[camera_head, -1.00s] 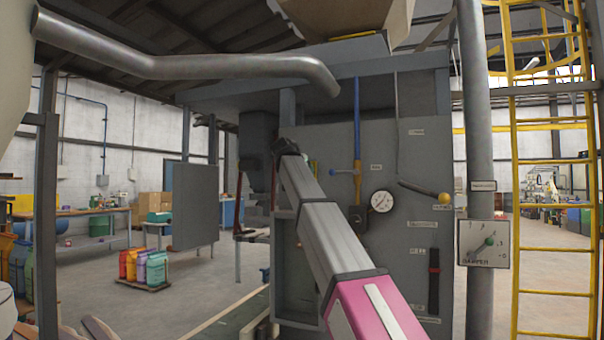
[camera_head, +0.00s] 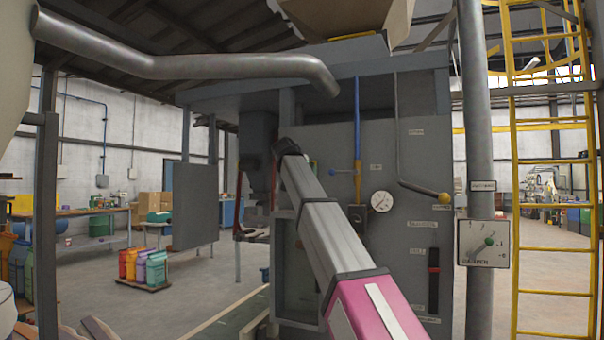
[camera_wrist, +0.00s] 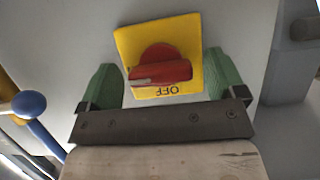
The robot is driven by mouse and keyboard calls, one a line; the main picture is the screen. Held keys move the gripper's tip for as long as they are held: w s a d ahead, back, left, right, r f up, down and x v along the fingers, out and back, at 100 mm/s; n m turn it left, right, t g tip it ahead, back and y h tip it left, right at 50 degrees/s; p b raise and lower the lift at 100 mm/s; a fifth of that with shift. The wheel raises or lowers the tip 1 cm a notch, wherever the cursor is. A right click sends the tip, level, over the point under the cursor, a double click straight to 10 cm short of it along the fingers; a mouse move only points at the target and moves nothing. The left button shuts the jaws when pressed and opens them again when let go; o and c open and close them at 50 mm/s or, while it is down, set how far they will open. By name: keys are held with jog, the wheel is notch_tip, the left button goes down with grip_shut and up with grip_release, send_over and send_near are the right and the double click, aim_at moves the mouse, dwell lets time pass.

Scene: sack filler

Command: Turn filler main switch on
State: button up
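The main switch shows in the wrist view as a red rotary knob (camera_wrist: 160,72) on a yellow plate (camera_wrist: 192,38). Its red grip bar lies roughly level across the picture. The word OFF is printed on the plate below the bar, upside down in this view. My gripper (camera_wrist: 162,61) is open, with one green finger on the left of the switch and one on the right. A gap shows between each finger and the red bar, and I see nothing held. In the head view the switch and my fingers cannot be made out.
The grey filler cabinet (camera_head: 405,150) carries a round gauge (camera_head: 381,201), a yellow-knobbed lever (camera_head: 444,198) and a blue-knobbed handle (camera_head: 334,172). The blue knob (camera_wrist: 30,104) is left of my gripper in the wrist view. A damper plate (camera_head: 483,243) and yellow ladder (camera_head: 515,210) stand right.

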jog(key=v, duration=1)
jog(key=shift+s, duration=0.35)
jog(key=shift+a+r, duration=0.1)
